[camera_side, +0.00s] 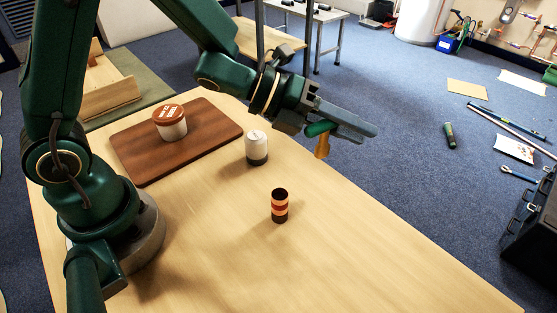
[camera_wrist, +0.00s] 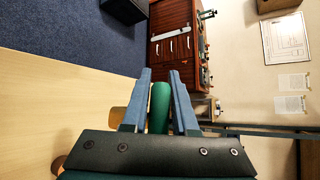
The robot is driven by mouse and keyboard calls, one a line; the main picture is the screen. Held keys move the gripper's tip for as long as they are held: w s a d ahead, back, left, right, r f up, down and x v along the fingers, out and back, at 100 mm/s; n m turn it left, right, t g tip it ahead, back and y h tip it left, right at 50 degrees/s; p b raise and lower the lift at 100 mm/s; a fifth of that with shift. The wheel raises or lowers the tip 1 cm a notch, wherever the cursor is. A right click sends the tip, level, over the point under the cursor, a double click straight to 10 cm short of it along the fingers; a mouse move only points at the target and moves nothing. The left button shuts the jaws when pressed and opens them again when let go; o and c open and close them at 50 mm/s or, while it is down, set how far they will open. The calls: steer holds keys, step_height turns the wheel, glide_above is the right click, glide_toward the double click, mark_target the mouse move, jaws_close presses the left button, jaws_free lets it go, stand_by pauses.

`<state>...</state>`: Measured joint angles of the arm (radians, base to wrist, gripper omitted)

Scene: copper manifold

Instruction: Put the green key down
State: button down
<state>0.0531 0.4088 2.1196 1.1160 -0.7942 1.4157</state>
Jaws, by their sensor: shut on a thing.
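The green key has a rounded green handle (camera_side: 317,129) and an orange-gold lower part (camera_side: 322,147) that hangs down. My gripper (camera_side: 350,124) is shut on the green handle, holding the key in the air by the table's far edge in the side view. How high it hangs is hard to tell. In the wrist view the green handle (camera_wrist: 159,106) lies between the two blue-grey fingers of my gripper (camera_wrist: 160,76). A tan part (camera_wrist: 120,115) shows partly behind the left finger.
On the wooden table (camera_side: 370,245) stand a dark banded cylinder (camera_side: 280,206) and a white-and-black container (camera_side: 257,148). A brown board (camera_side: 205,130) bears a white jar with a brown lid (camera_side: 170,122). The table's front right is clear. Blue floor lies beyond its edge.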

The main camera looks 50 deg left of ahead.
steer(key=s+a+m+g+h, duration=0.1)
steer(key=s+m+g+h, duration=0.3)
steer(key=s+m+g, duration=0.65)
steer(key=s+d+f+n, duration=0.1)
steer(key=s+d+f, duration=0.1)
steer(key=d, duration=0.1)
steer(key=s+d+f+n+t, duration=0.1)
steer(key=s+d+f, duration=0.1)
steer(key=s+d, duration=0.1)
steer(key=s+d+f+n+t, duration=0.1)
steer(key=s+d+f, duration=0.1)
steer(key=d, duration=0.1)
steer(key=shift+s+d+f+t+y, duration=0.25)
steer(key=shift+s+y, duration=0.05)
steer(key=shift+s, duration=0.05)
steer(key=shift+d+f, duration=0.2)
steer(key=shift+f, duration=1.85)
steer(key=shift+f, duration=0.1)
steer(key=c, duration=0.7)
jaws_free()
